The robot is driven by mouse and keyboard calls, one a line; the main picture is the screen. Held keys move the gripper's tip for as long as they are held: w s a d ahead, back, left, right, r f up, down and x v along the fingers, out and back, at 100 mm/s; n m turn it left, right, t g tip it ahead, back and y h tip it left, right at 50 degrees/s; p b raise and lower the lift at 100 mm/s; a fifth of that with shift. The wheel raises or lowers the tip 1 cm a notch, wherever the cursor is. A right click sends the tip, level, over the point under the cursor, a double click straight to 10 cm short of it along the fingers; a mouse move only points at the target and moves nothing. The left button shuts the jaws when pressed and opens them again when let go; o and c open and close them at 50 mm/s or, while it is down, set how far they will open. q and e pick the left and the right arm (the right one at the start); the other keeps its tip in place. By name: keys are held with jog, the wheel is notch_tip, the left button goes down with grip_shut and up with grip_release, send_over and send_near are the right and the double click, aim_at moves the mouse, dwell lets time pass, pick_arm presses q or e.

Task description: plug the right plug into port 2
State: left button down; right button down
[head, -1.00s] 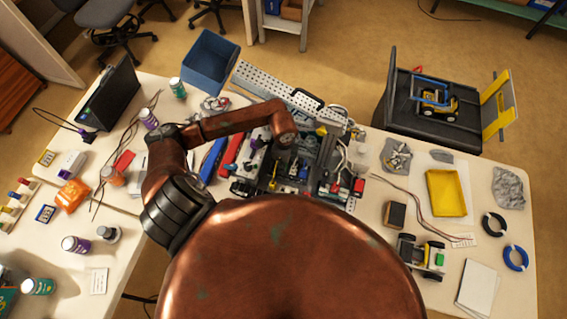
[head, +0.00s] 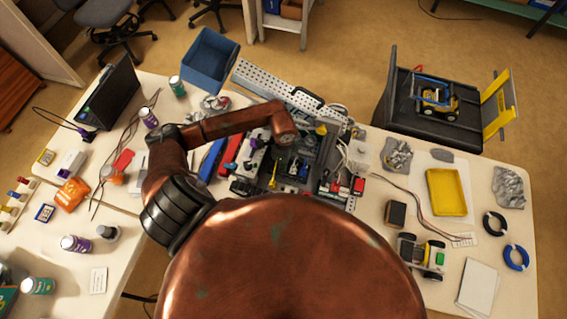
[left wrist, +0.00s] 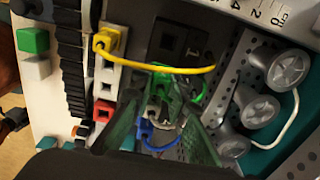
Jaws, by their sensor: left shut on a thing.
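In the left wrist view my left gripper (left wrist: 155,92) has its green, see-through fingers closed around what appears to be a green plug (left wrist: 160,77) with a green cable. The fingers partly hide it. A yellow plug (left wrist: 106,40) with a yellow cable sits in a pale block to the left. A dark block marked 1 (left wrist: 190,45) lies just beyond the fingers. A blue plug (left wrist: 146,130) and a whitish plug (left wrist: 158,112) lie near the fingers. I cannot make out a port marked 2. In the head view my left gripper is hidden under its arm. My right gripper is not visible.
Grey round knobs (left wrist: 262,110) and a loose white cable stand right of the gripper. A red block (left wrist: 103,109) is at the left. In the head view a yellow tray (head: 446,192), a small wheeled robot (head: 420,255) and a blue bin (head: 208,62) stand around the crowded work area.

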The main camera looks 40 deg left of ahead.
pick_arm(q)
jog(key=shift+f, duration=0.35)
dwell(0.6)
jog(key=shift+s+f, duration=0.1)
dwell(0.5)
jog(key=c, duration=1.8)
grip_release()
jog(key=shift+r+p, duration=2.35)
jog(key=shift+r, duration=0.75)
